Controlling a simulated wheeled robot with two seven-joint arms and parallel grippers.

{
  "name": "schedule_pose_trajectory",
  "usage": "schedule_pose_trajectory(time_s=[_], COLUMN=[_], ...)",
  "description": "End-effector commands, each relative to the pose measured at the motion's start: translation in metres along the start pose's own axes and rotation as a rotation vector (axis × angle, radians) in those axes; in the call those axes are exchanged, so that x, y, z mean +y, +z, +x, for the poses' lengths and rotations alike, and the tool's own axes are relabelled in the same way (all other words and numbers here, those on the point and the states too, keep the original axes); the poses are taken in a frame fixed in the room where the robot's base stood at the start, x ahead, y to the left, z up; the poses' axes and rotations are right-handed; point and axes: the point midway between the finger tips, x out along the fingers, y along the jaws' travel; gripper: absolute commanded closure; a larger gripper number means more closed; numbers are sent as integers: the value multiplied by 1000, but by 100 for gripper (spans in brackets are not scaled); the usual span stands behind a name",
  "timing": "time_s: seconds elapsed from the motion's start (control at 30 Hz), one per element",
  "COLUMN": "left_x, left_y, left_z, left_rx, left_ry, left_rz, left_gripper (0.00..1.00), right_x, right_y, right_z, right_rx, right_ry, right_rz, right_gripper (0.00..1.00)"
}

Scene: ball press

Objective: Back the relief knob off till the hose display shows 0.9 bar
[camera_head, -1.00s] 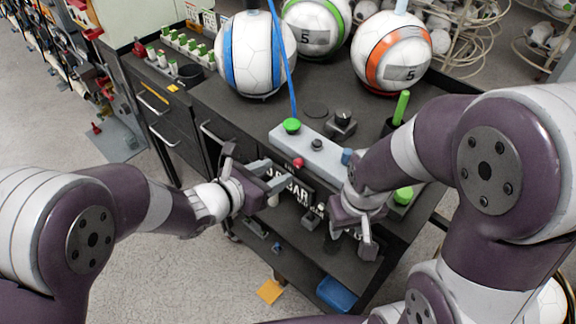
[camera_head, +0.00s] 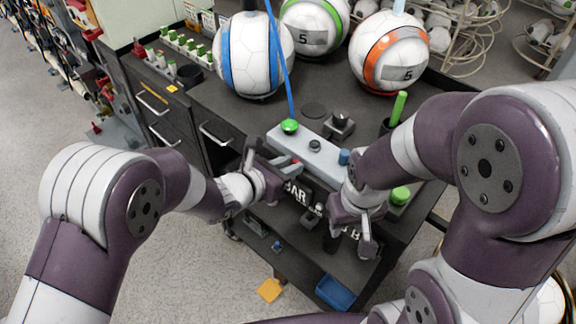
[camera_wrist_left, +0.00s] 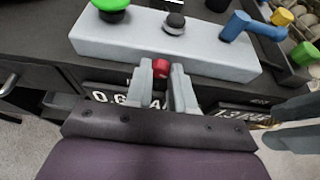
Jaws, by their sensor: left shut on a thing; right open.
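A red knob (camera_wrist_left: 160,68) sits on the front face of the light grey manifold block (camera_wrist_left: 110,42). My left gripper (camera_head: 291,163) is shut on this red knob, with its two fingers on either side of it in the left wrist view. Below the block, a dark display with white text (camera_wrist_left: 108,97) starts with what looks like "0.6"; my fingers cover the rest of its digits. A second display (camera_wrist_left: 235,115) to its right starts with "13" and is partly covered. My right gripper (camera_head: 358,228) is open and empty by the cart's front edge.
The block also carries a green knob (camera_head: 289,126), a black knob (camera_head: 314,146) and a blue lever (camera_wrist_left: 237,26). A blue hose (camera_head: 283,75) rises behind. Several balls stand at the back of the dark cart; a blue tray (camera_head: 336,292) lies below.

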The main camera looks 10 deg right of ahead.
Motion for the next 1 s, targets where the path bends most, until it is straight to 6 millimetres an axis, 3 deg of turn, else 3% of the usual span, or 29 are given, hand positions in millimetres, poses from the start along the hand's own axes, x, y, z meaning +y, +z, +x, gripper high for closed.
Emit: schedule_pose_trajectory(time_s=[0.23, 0.53, 0.57, 0.63, 1.0], left_x=[3, 3, 3, 3, 4], left_y=[-2, -1, -1, -1, -1], left_z=[0, 0, 0, 0, -4], left_rx=[-1, 2, 2, 2, -1], left_ry=[-75, -85, -84, -84, -83], left_rz=[-183, -207, -207, -206, -204], left_gripper=[100, 100, 74, 52, 52], right_x=[0, 0, 0, 0, 0], right_y=[2, 2, 2, 2, 2], right_z=[14, 13, 13, 13, 14], right_rx=[0, 0, 0, 0, 0], right_ry=[0, 0, 0, 0, 0], right_rz=[0, 0, 0, 0, 0], right_gripper=[57, 57, 57, 57, 57])
